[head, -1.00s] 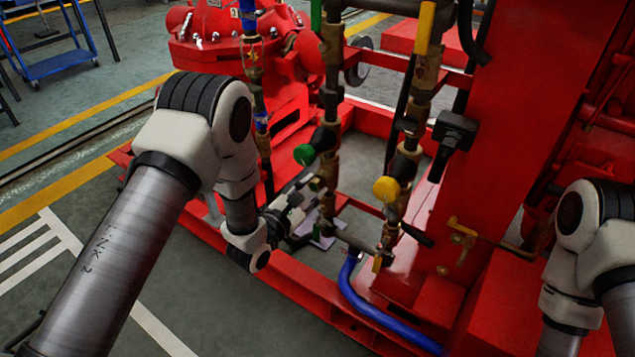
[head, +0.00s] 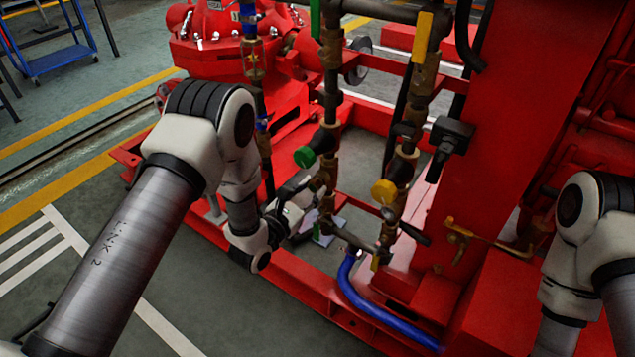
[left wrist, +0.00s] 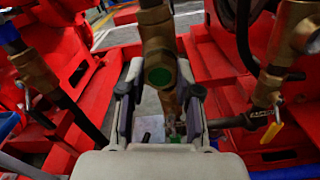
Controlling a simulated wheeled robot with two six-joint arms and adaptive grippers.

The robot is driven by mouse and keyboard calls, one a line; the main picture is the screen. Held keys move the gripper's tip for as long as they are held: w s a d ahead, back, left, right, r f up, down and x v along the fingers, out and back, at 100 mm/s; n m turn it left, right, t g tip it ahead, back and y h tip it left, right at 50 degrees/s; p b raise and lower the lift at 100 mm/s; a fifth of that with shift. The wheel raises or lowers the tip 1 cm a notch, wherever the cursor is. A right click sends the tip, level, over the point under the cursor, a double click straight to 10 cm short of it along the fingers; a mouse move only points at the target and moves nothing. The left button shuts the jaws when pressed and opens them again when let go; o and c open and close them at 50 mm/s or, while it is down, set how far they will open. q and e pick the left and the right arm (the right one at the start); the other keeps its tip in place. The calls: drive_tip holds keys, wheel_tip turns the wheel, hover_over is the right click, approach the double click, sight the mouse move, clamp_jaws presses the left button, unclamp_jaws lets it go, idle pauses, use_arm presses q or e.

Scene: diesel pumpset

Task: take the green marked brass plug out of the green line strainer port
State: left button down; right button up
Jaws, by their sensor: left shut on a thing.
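The green marked brass plug (left wrist: 160,76) shows its dark green round end in the left wrist view, between my left gripper's fingers (left wrist: 160,88). The brass strainer body (left wrist: 157,38) rises behind and above it on the vertical pipe. I cannot tell from the picture whether the plug is still seated in the port. My right gripper is outside the frames.
A parallel line with a yellow cap (head: 384,190) and a dark lever (head: 415,234) stands to the right. A blue hose (head: 365,300) curves below. The red skid rail (head: 300,290) runs in front. A pale sheet (head: 325,229) lies under the green line.

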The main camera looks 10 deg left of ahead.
use_arm(q)
drive_tip(key=shift+s+a+p, duration=0.25)
drive_tip(key=shift+s+p, duration=0.1)
drive_tip(key=shift+s, duration=0.35)
idle(0.3)
drive_tip(key=shift+s+a+r+p, duration=0.1)
drive_tip(key=shift+s+a+p, duration=0.2)
drive_tip(key=shift+s, duration=0.3)
drive_tip(key=shift+p+v, duration=0.6)
drive_tip(key=shift+v, duration=1.25)
drive_tip(key=shift+d, duration=0.1)
